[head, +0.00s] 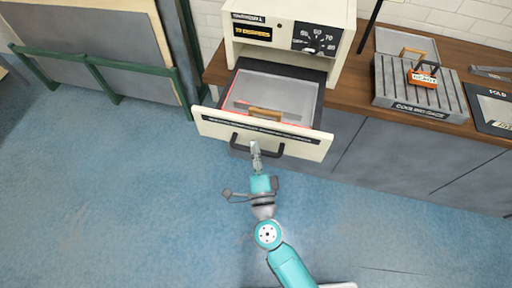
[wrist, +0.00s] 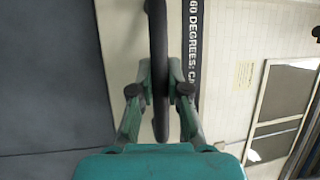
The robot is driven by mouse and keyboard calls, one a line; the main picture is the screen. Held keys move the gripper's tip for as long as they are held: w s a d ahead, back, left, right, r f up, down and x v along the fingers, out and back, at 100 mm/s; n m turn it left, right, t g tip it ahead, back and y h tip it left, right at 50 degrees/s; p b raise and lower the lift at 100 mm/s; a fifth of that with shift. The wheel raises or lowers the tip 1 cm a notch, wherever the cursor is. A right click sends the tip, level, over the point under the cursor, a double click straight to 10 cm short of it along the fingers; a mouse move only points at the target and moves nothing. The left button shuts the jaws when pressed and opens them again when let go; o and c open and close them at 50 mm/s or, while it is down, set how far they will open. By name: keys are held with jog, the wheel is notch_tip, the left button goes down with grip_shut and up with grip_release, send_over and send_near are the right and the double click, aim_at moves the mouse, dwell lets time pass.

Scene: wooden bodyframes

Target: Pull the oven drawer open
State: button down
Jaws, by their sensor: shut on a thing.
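The oven (head: 287,32) is a cream box on the wooden counter, with a dial on its front. Its drawer (head: 215,124) is pulled out toward me, and its grey interior shows. A tool with a wooden handle (head: 266,113) lies inside. The dark handle (head: 277,153) runs across the drawer front. My gripper (head: 255,148) is at the handle, near its middle. In the wrist view, the fingers (wrist: 160,95) are closed around the dark handle bar (wrist: 158,45), with one finger on each side. The cream drawer front (wrist: 118,35) is just behind it.
A ribbed grey cooling rack (head: 420,92) holds an orange tagged item (head: 424,76) on the counter to the right. A dark mat (head: 492,108) lies at the far right. A green-framed rack (head: 95,68) stands at left. The blue floor (head: 130,200) in front is clear.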

jog(key=shift+f, duration=0.1)
jog(key=c, duration=1.1)
grip_release()
jog(key=shift+c, duration=0.2)
jog(key=v, duration=1.2)
jog(key=s+d+r+n+g+h, duration=0.1)
jog(key=s+d+r+n+g, duration=0.1)
jog(key=s+d+n, duration=0.5)
jog(key=s+d+r+n+g, duration=0.2)
jog(key=s+d+n, duration=0.6)
jog(key=s, duration=0.8)
jog(key=shift+d+n+g+h, duration=0.2)
jog(key=shift+n+g+h, duration=0.2)
jog(key=shift+n+g, duration=0.2)
